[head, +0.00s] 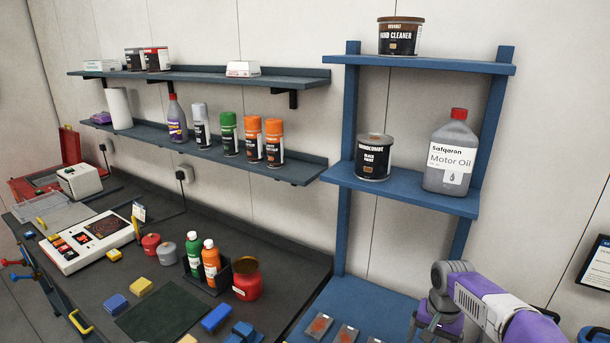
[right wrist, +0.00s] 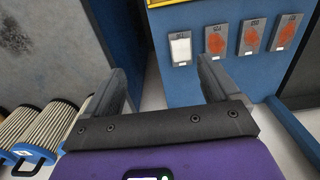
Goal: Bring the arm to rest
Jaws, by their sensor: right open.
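My right arm (head: 490,305), purple and grey, comes in at the lower right of the head view, in front of the blue shelf unit. In the right wrist view my right gripper (right wrist: 165,85) is open. Its two grey fingers stand apart with nothing between them, over the gap between a dark panel and a blue surface. My left gripper is in neither view.
The blue shelf unit (head: 352,110) holds a motor oil bottle (head: 452,155) and cans. Grey plates (right wrist: 215,42) with red patches lie on its blue lower surface. The dark workbench (head: 130,210) is cluttered. Cylindrical filters (right wrist: 28,130) show at lower left.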

